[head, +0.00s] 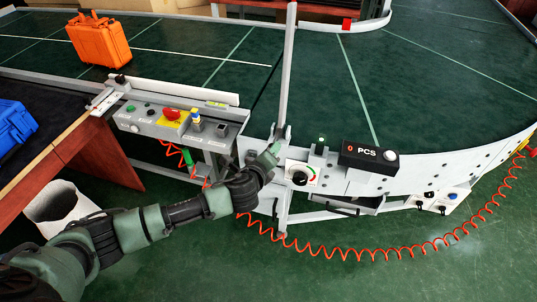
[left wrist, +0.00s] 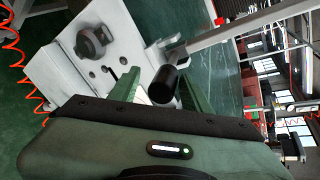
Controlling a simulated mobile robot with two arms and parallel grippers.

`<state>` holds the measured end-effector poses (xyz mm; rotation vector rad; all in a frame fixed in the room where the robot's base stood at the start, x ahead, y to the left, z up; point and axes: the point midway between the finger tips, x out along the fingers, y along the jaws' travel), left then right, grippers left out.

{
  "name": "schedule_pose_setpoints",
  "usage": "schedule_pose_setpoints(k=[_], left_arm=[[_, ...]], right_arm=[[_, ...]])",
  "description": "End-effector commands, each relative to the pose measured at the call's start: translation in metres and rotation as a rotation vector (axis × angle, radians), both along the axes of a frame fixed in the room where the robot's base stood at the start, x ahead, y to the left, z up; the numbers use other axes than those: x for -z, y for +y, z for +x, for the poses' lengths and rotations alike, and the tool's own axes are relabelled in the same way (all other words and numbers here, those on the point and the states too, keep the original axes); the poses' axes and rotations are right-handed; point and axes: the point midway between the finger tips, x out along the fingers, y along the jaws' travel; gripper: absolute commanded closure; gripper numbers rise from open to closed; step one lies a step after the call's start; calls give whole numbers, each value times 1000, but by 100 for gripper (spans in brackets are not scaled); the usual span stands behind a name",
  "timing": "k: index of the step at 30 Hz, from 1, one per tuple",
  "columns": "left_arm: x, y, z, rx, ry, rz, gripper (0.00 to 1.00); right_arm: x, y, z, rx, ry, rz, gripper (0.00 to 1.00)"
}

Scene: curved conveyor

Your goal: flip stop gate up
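The stop gate looks to be the long grey bar (head: 289,70) that rises in the picture from the conveyor's near rail and crosses the dark green belt (head: 330,80). I cannot tell whether it stands upright or lies across. It also shows in the left wrist view (left wrist: 225,32), running to the upper right. My left gripper (head: 272,153) is at the bar's lower end by the bracket. In the left wrist view its green fingers (left wrist: 158,92) are apart, with a black cylindrical handle (left wrist: 163,84) between or just beyond them. Contact is unclear. My right gripper is not in view.
A white dial panel (head: 301,175) and a PCS counter box (head: 368,156) stand right of the gripper. A control box with a red button (head: 172,115) is to the left. An orange case (head: 99,40) rests on the belt. A red coiled hose (head: 380,255) hangs below.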

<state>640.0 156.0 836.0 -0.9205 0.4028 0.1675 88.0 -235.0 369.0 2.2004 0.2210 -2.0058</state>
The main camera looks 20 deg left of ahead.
Motion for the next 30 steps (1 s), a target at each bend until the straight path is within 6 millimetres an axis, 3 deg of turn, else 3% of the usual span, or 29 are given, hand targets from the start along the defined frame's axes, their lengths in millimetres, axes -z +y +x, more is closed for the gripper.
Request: schedule_pose_setpoints(k=[16,30], left_arm=[[-28,2,-65,0,2,0,52],[-31,2,-71,-1,2,1,52]], right_arm=[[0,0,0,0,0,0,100],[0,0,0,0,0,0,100]])
